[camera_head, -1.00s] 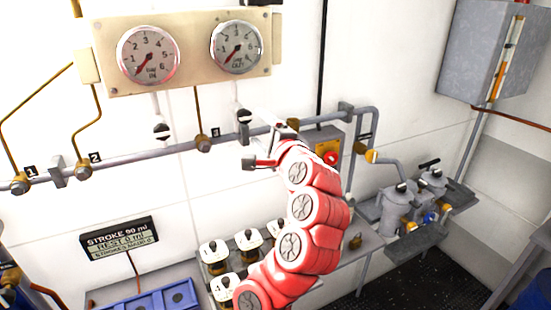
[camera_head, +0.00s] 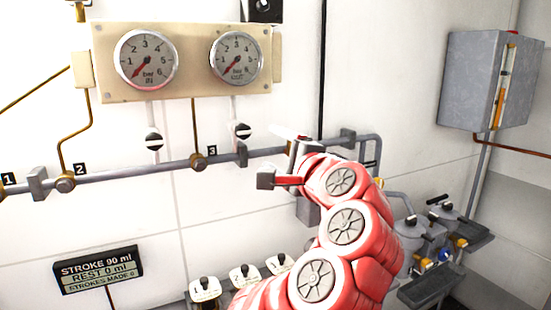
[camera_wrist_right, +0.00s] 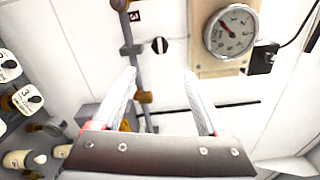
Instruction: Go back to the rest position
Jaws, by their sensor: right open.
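My right arm (camera_head: 345,225) is red and comes up from the bottom of the head view. Its gripper (camera_head: 278,160) is in front of the wall pipe, below and right of the gauge panel. In the right wrist view the two pale fingers of this gripper (camera_wrist_right: 161,76) stand apart, with nothing between them. The wall and pipe show beyond them. I cannot tell the exact gap to the pipe. My left gripper is in neither view.
A beige panel (camera_head: 192,90) with two gauges hangs on the wall. Below it runs a grey pipe (camera_head: 120,175) with fittings. A display (camera_head: 98,270), several numbered white-topped containers (camera_head: 245,275), a grey cabinet (camera_head: 470,80) and grey canisters (camera_head: 420,240) surround the arm.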

